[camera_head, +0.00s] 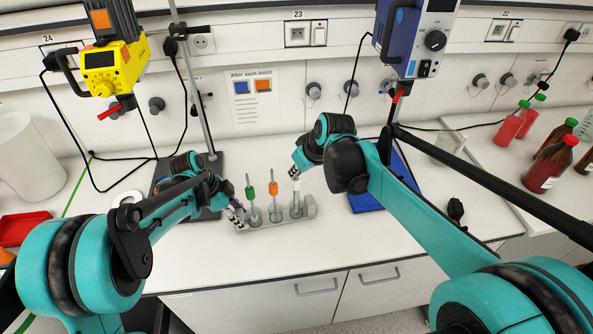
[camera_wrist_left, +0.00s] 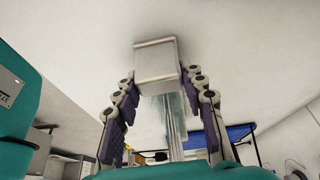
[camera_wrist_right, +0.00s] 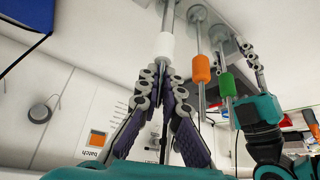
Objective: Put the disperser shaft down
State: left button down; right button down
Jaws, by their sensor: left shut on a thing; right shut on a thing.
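The disperser shaft with the white collar (camera_head: 296,186) stands upright at the right end of the grey rack (camera_head: 311,211), its lower end at the rack's right place. My right gripper (camera_head: 295,172) is shut on this shaft near its collar; the right wrist view shows the white collar (camera_wrist_right: 165,46) just beyond the fingertips (camera_wrist_right: 165,75). An orange-collared shaft (camera_head: 273,189) and a green-collared shaft (camera_head: 250,193) stand in the rack to the left. My left gripper (camera_head: 237,214) is shut on the rack's left end, seen as a pale block (camera_wrist_left: 155,62) between its fingers (camera_wrist_left: 165,90).
A yellow drive unit (camera_head: 110,66) hangs on a stand at the left, a blue one (camera_head: 413,38) at the right. Red bottles (camera_head: 549,165) stand at the far right. The bench front is clear.

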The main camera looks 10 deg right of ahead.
jog(key=shift+f, duration=0.1)
jog(key=c, duration=1.7)
grip_release()
jog(key=v, duration=1.2)
jog(key=s+f+m+h, duration=0.1)
jog(key=s+f, duration=0.3)
jog(key=s, duration=0.1)
jog(key=s+d+f+m+t, duration=0.1)
jog(key=s+f+m, duration=0.1)
jog(key=s+f, duration=0.3)
jog(key=s+d+f+m+h, duration=0.1)
jog(key=s+f+m, duration=0.1)
jog(key=s+f, duration=0.3)
jog(key=shift+s+d+t+h, duration=0.3)
jog(key=shift+s+t, duration=0.1)
jog(key=shift+s, duration=0.25)
